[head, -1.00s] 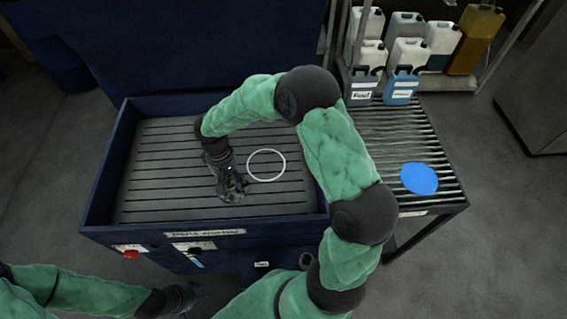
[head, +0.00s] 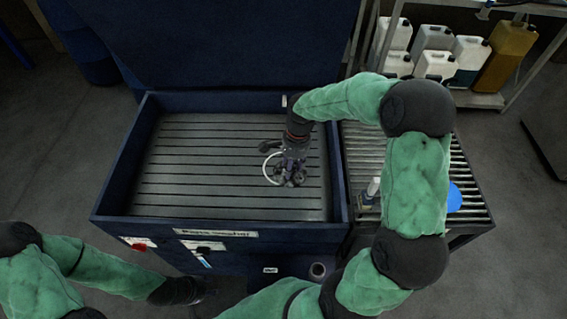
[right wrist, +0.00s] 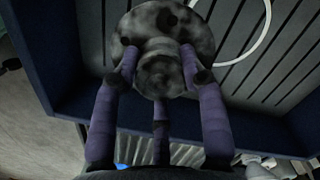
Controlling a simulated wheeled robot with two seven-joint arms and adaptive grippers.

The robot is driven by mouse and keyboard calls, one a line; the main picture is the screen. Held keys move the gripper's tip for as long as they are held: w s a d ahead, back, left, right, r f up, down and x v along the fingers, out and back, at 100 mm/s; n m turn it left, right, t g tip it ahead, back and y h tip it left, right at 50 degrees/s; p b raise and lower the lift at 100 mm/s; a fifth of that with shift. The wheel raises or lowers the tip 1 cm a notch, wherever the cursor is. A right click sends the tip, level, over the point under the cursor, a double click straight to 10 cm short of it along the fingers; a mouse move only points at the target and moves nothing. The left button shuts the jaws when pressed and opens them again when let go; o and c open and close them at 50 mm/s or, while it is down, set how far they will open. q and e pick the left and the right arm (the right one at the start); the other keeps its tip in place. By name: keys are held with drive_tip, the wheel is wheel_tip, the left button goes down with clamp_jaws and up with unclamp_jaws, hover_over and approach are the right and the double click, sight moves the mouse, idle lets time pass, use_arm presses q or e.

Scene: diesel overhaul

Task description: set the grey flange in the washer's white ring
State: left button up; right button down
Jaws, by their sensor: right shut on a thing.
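The grey flange (right wrist: 148,28), a mottled disc with holes and a round hub, is held in the fingers of my right gripper in the right wrist view. In the head view my right gripper (head: 288,177) is low over the right part of the washer's slatted tray, and the flange is hard to make out there. The white ring (head: 265,169) lies on the slats; the gripper hides its right part. The ring (right wrist: 258,43) also shows to the right of the flange in the right wrist view. My left gripper (head: 193,292) is dark and blurred in front of the washer.
The washer's blue walls (head: 344,175) surround the tray. To its right a roller table (head: 473,195) holds a blue disc (head: 454,197), partly behind my arm. Jugs (head: 470,52) stand on the rack behind. The left part of the tray is clear.

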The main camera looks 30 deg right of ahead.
drive_tip(key=w, duration=0.1)
drive_tip(key=w+d+f, duration=0.1)
drive_tip(key=w, duration=0.1)
drive_tip(key=w+f, duration=0.1)
drive_tip(key=shift+w+d+f+b, duration=0.2)
drive_tip(key=shift+w+d+b, duration=0.1)
drive_tip(key=shift+w+b, duration=0.1)
drive_tip(key=w+f, duration=0.1)
drive_tip(key=w+d+f+b, duration=0.1)
drive_tip(key=w+f, duration=0.2)
drive_tip(key=f, duration=0.1)
drive_tip(key=shift+w+d+f, duration=0.15)
drive_tip(key=shift+w+d, duration=0.1)
drive_tip(key=shift+w, duration=0.15)
drive_tip(key=shift+w+f, duration=0.25)
drive_tip(key=shift+f, duration=0.15)
drive_tip(key=shift+d+f+b, duration=0.1)
drive_tip(key=shift+f+b, duration=0.65)
drive_tip(key=shift+f, duration=0.7)
drive_tip(key=shift+f, duration=0.1)
drive_tip(key=c, duration=0.7)
unclamp_jaws()
drive_tip(key=r+p, duration=0.1)
drive_tip(key=r, duration=0.3)
drive_tip(key=d+r+p, duration=0.1)
drive_tip(key=r, duration=0.7)
drive_tip(key=shift+w+d+p, duration=0.15)
drive_tip(key=shift+d+p, duration=0.1)
drive_tip(key=shift+p, duration=0.15)
